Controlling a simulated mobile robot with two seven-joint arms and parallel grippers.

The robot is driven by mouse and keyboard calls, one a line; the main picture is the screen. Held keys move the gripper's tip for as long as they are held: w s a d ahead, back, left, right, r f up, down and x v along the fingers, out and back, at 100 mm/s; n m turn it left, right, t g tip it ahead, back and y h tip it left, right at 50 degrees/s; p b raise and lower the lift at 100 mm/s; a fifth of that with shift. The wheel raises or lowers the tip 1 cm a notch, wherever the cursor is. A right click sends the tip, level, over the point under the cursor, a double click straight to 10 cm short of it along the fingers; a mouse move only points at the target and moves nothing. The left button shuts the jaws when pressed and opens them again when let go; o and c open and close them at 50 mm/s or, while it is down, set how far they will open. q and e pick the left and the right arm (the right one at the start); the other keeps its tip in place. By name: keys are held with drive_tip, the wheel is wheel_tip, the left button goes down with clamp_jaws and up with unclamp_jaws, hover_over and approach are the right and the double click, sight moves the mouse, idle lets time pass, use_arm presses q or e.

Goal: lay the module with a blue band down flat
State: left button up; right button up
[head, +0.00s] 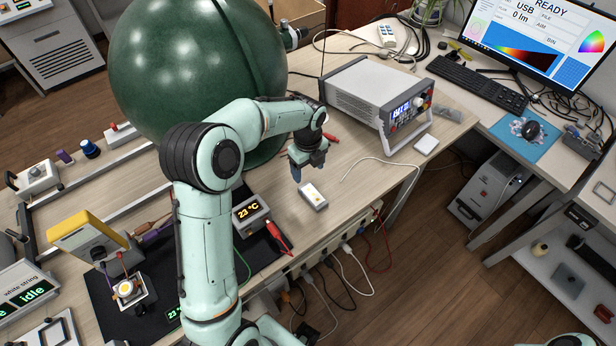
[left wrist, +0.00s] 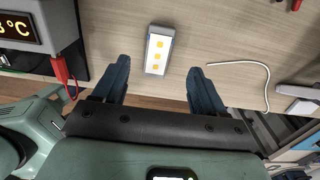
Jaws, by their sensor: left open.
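A small pale module (head: 313,196) with yellow squares on its face rests on the wooden bench near the front edge. It also shows in the left wrist view (left wrist: 158,52), with its yellow squares facing the camera. My left gripper (head: 297,170) is above and just behind the module in the head view, pointing down. In the left wrist view its two dark blue fingers are spread wide and empty, with the module beyond and between the tips. My right gripper does not show.
A large green sphere (head: 190,70) stands behind my left arm. A bench instrument (head: 360,95) stands right of the module, with a white cable (head: 385,162) between. A 23 °C display (head: 250,210) and red clip (head: 278,236) lie left. The bench edge is close in front.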

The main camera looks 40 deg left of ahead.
use_arm(q)
wheel_tip(320, 180, up, 2)
drive_tip(key=shift+r, duration=0.25)
idle(0.5)
